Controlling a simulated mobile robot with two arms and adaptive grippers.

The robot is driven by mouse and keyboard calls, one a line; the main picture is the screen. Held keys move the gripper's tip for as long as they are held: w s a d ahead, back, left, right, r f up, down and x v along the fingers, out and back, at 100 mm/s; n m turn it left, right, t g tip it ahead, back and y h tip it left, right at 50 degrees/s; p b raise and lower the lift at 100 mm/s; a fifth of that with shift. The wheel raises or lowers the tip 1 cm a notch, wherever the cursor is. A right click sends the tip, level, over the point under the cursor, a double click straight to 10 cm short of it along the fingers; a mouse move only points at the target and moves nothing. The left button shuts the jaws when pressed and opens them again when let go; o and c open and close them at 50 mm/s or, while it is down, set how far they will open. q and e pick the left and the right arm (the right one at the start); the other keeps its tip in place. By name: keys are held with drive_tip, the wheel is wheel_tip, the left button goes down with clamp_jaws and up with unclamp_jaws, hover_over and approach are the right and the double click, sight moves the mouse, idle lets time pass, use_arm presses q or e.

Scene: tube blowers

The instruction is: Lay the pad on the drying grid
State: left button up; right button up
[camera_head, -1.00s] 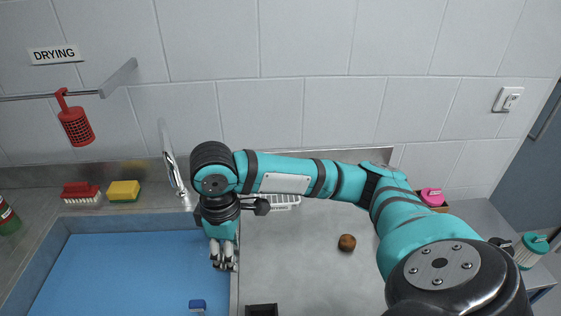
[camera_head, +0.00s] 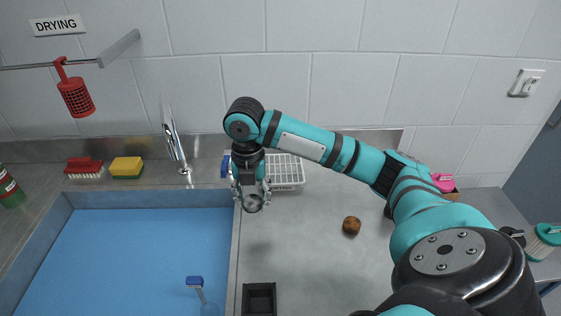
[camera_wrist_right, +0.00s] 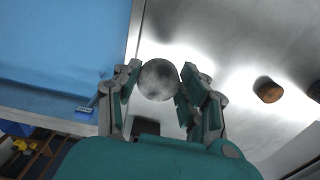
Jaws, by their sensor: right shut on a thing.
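The pad (camera_head: 252,204) is a round grey thing. My right gripper (camera_head: 252,192) is shut on it and holds it over the steel counter, just right of the sink edge. In the right wrist view the pad (camera_wrist_right: 158,80) sits between the two fingers of my right gripper (camera_wrist_right: 158,84). The drying grid (camera_head: 287,172) is a white rack at the back of the counter, behind and to the right of my gripper; my right arm hides part of it. My left gripper is not in view.
A tap (camera_head: 175,150) stands behind. A brown round thing (camera_head: 351,226) and a black open box (camera_head: 259,300) are on the counter. The counter between them is clear.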

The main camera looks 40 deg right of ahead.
drive_tip(key=n, duration=0.1)
drive_tip(key=d+n, duration=0.1)
drive_tip(key=n, duration=0.1)
drive_tip(key=shift+w+d+f, duration=0.25)
drive_tip(key=shift+w+f, duration=0.05)
drive_tip(key=shift+w, duration=0.05)
drive_tip(key=p, duration=0.3)
hover_over(271, 174)
drive_tip(key=shift+w+f, duration=0.2)
drive_tip(key=shift+f, duration=0.55)
wheel_tip(271, 174, down, 3)
drive_tip(key=shift+s+f+n+p, duration=0.1)
drive_tip(key=shift+f+n+p, duration=0.05)
drive_tip(key=shift+n+p, duration=0.2)
drive_tip(key=shift+f, duration=0.15)
drive_tip(key=shift+f, duration=0.2)
drive_tip(key=o, duration=0.8)
drive_tip(key=shift+c, duration=0.2)
